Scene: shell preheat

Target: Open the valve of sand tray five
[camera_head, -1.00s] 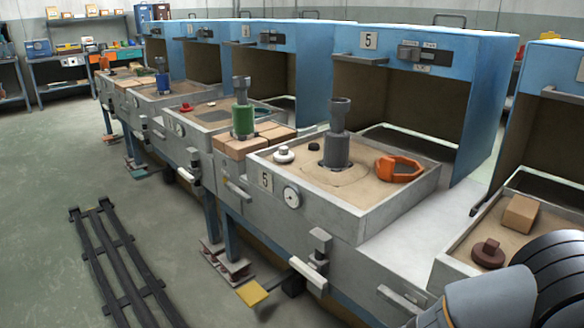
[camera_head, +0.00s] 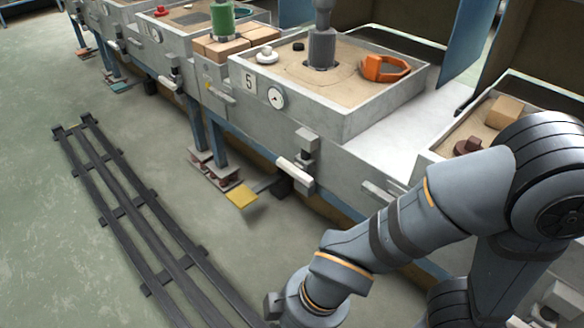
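Sand tray five (camera_head: 350,118) is a grey, sand-filled tray with a number 5 plate (camera_head: 249,83) and a round gauge (camera_head: 276,97) on its front. A white bar handle (camera_head: 296,172) sticks out below the tray, beside a grey block fitting (camera_head: 305,143). It looks like a valve lever, but I cannot tell for sure. A yellow pedal (camera_head: 242,199) sits low beneath it. My arm reaches in from the right, and its lower end is near the bottom edge, apart from the handle. My gripper is out of view.
A grey cylinder (camera_head: 321,49), an orange ring-shaped tool (camera_head: 384,68) and a white knob (camera_head: 266,55) are on the sand in tray five. Dark floor rails (camera_head: 135,215) run along the left.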

